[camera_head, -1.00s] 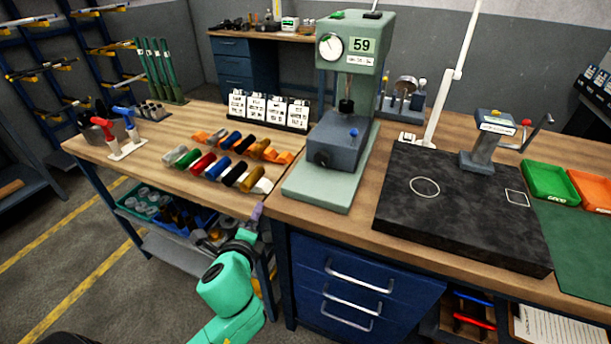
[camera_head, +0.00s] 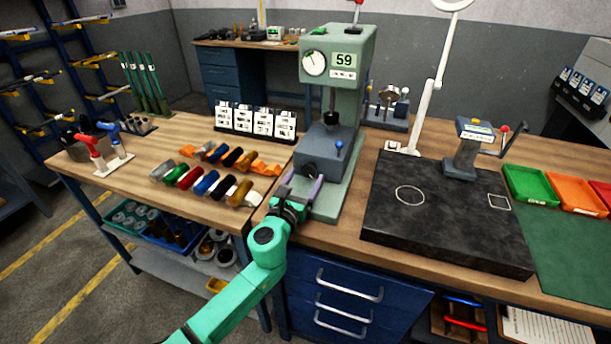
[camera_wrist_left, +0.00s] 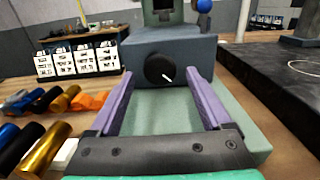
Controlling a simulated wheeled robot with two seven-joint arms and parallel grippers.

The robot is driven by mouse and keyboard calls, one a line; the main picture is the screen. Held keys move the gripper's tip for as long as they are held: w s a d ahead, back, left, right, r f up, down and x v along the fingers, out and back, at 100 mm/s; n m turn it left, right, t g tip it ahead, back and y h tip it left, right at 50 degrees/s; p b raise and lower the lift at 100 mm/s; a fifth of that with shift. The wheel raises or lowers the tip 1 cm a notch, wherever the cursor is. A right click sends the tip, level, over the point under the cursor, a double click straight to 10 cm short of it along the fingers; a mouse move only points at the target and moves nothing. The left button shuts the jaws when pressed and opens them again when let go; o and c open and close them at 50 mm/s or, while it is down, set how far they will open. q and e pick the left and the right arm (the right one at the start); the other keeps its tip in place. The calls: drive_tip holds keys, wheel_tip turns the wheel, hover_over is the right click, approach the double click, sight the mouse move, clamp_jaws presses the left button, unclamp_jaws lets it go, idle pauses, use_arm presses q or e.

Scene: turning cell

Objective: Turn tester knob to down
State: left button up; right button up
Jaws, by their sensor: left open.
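The tester (camera_head: 340,70) is a green press-like machine marked 59, with a dial on top and a blue-grey block (camera_head: 328,148) on its green base. The tester knob (camera_wrist_left: 160,69) is a round black knob on the block's front face. A white mark on it points to the lower right in the left wrist view. In the head view the knob (camera_head: 309,169) is small and dark. My left gripper (camera_head: 300,188) is open in front of the block; in the left wrist view its purple fingers (camera_wrist_left: 160,90) stand either side of the knob, apart from it. My right gripper is not in view.
Several coloured cylinders (camera_head: 207,181) lie on the bench left of the tester. White cards (camera_head: 254,120) stand behind them. A black surface plate (camera_head: 440,215) lies to the right.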

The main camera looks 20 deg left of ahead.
use_arm(q)
drive_tip(key=shift+w, duration=0.55)
clamp_jaws()
